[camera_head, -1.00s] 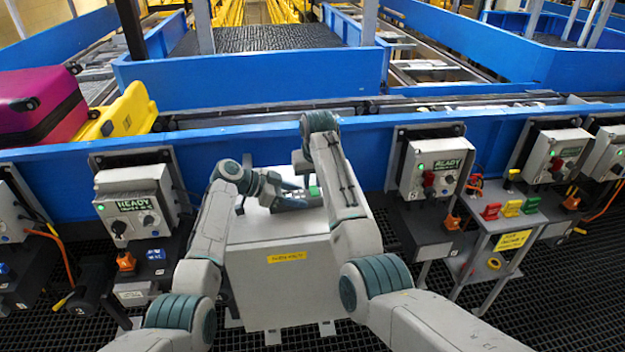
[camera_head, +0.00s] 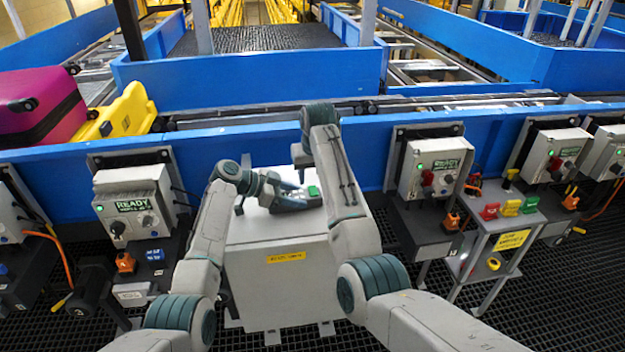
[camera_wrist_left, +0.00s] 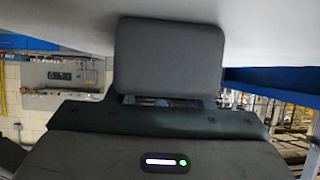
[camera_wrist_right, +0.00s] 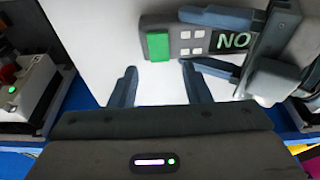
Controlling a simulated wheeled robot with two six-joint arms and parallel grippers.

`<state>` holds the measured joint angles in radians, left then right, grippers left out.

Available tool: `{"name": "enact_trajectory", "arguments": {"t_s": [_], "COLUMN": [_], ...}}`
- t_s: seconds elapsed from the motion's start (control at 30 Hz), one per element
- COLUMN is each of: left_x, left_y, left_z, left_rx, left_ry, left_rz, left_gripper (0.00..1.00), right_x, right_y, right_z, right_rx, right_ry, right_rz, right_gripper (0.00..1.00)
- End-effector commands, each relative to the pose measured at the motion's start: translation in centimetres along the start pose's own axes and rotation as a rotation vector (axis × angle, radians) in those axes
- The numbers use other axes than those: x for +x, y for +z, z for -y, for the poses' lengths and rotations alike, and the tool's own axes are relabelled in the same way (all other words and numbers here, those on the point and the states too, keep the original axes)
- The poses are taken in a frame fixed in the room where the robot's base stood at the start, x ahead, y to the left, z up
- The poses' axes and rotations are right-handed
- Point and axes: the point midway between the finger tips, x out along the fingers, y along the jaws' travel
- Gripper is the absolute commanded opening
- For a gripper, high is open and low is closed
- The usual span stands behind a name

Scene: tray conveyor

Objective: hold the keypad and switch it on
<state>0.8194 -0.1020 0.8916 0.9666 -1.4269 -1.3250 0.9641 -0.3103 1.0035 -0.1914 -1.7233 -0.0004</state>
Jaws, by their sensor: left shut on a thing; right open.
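The keypad (camera_wrist_right: 183,38) is a dark grey bar with a green button (camera_wrist_right: 158,46), small white buttons and a display whose visible letters read "NO". In the head view the keypad (camera_head: 297,198) is over the white pedestal top; I cannot tell whether it touches it. My left gripper (camera_wrist_right: 222,43) is shut across the keypad's display end, its fingers covering part of the display. A plain grey face, apparently the keypad's (camera_wrist_left: 168,58), fills the middle of the left wrist view. My right gripper (camera_wrist_right: 160,86) is open and empty, its fingertips just short of the green button's end.
The pedestal (camera_head: 280,285) stands before a blue conveyor wall (camera_head: 270,150). Control boxes are mounted at left (camera_head: 137,205) and right (camera_head: 437,168). A small stand (camera_head: 490,225) with coloured blocks is at right. A magenta suitcase (camera_head: 45,105) and a yellow case (camera_head: 122,115) lie behind the wall.

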Motion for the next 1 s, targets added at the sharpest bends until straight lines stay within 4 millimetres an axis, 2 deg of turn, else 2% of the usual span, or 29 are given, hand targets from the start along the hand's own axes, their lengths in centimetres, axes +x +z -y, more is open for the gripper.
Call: {"name": "enact_trajectory", "arguments": {"t_s": [0.2,0.4,0.6,0.93,0.97,1.0], "left_x": [0.0,0.0,0.0,0.0,0.0,0.0], "left_y": [0.0,0.0,0.0,0.0,0.0,0.0], "left_z": [0.0,0.0,0.0,0.0,0.0,0.0], "left_rx": [0.000,0.000,0.000,0.000,0.000,0.000], "left_ry": [-0.001,-0.001,-0.001,-0.001,-0.001,-0.001], "left_rz": [0.001,0.001,0.001,0.001,0.001,0.001], "left_gripper": [0.18,0.18,0.18,0.18,0.49,0.57], "right_x": [-5.0,-8.3,-9.5,-9.6,-9.6,-9.6], "right_y": [-0.1,-0.1,0.0,0.0,0.0,0.0], "right_z": [0.0,0.0,0.0,0.0,0.0,0.0], "right_rx": [0.000,0.000,0.000,0.000,0.000,0.000], "right_ry": [-0.001,0.000,0.000,0.000,0.000,0.000], "right_rz": [-0.005,-0.004,-0.001,-0.001,0.000,-0.001], "right_gripper": [0.44,0.44,0.44,0.44,0.44,0.44]}}
